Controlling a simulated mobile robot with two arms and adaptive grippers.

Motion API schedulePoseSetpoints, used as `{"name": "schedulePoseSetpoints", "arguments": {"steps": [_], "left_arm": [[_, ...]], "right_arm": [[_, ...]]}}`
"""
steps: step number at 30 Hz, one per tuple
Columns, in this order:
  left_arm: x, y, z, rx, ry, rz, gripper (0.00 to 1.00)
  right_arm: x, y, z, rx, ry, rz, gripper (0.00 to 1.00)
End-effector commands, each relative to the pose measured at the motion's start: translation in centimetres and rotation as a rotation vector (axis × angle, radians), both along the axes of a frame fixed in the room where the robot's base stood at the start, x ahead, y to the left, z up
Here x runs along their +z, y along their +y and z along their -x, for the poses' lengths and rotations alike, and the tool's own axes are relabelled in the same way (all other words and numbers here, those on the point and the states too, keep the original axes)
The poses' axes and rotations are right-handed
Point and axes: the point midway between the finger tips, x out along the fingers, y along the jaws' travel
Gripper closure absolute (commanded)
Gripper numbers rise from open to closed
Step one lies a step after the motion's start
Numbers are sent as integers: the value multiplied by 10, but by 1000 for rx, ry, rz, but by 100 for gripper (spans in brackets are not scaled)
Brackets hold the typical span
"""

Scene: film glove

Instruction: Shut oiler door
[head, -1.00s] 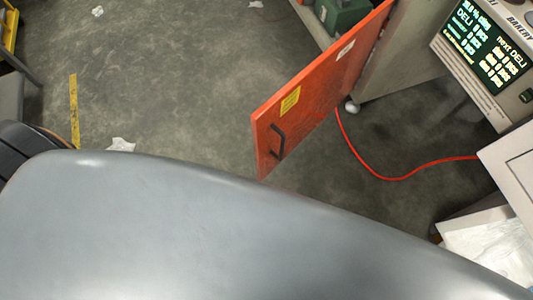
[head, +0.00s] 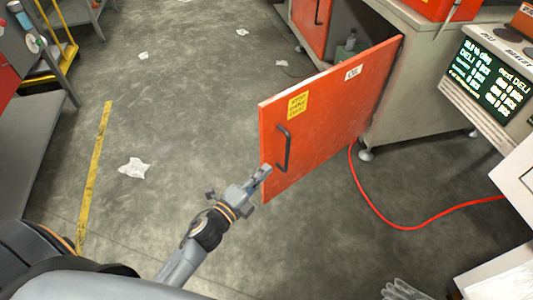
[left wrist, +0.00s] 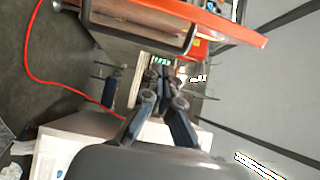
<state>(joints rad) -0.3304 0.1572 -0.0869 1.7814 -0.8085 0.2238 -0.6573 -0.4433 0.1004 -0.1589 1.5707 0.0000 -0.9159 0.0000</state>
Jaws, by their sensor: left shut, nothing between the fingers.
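The orange oiler door (head: 345,112) stands wide open from the grey cabinet in the head view, with a black bar handle (head: 284,150), a yellow label and a small white "OIL" label. My left gripper (head: 264,172) is shut and empty. In the head view it appears at the door's lower free corner, just below the handle; I cannot tell whether it touches the door. In the left wrist view the gripper's fingers (left wrist: 164,92) are together, and the door (left wrist: 215,14) with its handle (left wrist: 188,38) crosses the top. My right gripper is not in view.
The grey cabinet (head: 425,85) stands behind the door, with a bottle (head: 350,40) inside. A red cable (head: 385,215) lies on the floor to the right. A display machine (head: 490,85) stands at right. Floor left of the door is mostly clear, with paper scraps (head: 134,168).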

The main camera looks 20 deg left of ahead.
Motion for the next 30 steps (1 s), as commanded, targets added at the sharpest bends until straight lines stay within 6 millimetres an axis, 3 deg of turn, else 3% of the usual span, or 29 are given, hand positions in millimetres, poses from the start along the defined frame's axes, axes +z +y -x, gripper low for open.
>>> {"name": "schedulePoseSetpoints", "arguments": {"steps": [8,9,18,30], "left_arm": [[1,-18,-59,0,-1,3,100],[-1,-13,-64,3,2,-1,100],[-1,15,-78,2,2,1,100],[-1,17,-79,1,3,3,100]], "right_arm": [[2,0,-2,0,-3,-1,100],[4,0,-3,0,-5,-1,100],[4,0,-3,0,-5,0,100],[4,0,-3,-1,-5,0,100]]}}
